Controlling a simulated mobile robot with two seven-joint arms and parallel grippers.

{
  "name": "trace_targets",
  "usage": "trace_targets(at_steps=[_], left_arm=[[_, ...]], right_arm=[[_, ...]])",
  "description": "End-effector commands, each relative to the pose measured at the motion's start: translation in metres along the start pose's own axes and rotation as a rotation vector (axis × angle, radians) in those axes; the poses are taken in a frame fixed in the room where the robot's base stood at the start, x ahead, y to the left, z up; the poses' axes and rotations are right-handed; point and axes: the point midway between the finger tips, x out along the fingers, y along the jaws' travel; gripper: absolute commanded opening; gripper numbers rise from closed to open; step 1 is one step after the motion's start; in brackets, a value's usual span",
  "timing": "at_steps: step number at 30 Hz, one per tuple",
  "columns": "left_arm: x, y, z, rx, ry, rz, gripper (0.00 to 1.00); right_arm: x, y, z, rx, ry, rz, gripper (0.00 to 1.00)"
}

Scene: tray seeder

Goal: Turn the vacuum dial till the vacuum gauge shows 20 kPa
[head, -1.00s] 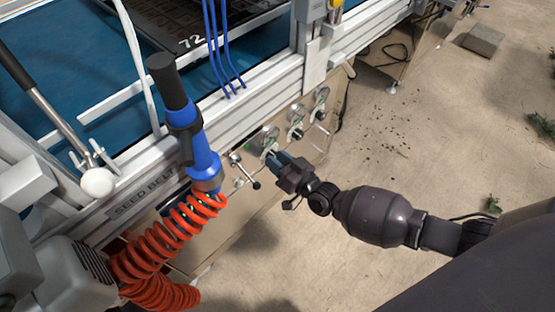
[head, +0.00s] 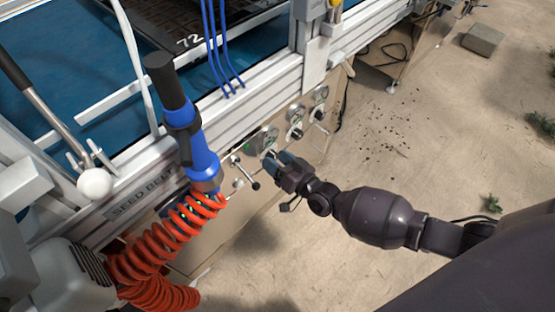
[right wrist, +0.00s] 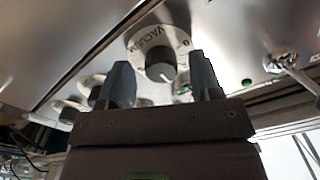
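The vacuum dial (right wrist: 160,65) is a dark round knob on a pale ring lettered VACUUM, on the metal front panel. In the head view the dial (head: 268,151) is partly hidden by my right gripper (head: 274,158). In the right wrist view, the two dark fingers of my right gripper (right wrist: 163,82) stand apart, one on each side of the knob, with visible gaps. I cannot tell whether the fingertips reach around the knob or stop short. I cannot make out the vacuum gauge's reading. My left gripper is not in view.
Two more dials (head: 296,132) (head: 318,114) sit farther along the panel. A small lever (head: 245,172) is just left of the gripper. A blue wand (head: 200,155) with an orange coiled hose (head: 170,235) stands in front of the machine.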

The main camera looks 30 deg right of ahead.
Motion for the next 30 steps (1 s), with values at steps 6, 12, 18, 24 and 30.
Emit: trace_targets(at_steps=[6, 12, 18, 24, 30], left_arm=[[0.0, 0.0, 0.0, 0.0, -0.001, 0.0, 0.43], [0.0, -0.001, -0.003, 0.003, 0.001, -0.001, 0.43], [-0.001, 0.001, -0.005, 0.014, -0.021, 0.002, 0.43], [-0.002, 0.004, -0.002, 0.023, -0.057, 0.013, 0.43], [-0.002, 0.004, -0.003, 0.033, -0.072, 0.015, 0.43]], right_arm=[[0.0, 0.0, 0.0, -0.001, 0.001, -0.001, 0.59], [-0.01, -0.001, -0.002, -0.001, 0.002, -0.001, 0.59], [-0.042, -0.001, -0.003, -0.002, 0.002, -0.001, 0.59], [-0.078, -0.001, -0.003, -0.001, 0.003, -0.001, 0.59], [-0.101, 0.0, -0.002, -0.002, 0.002, 0.0, 0.59]])
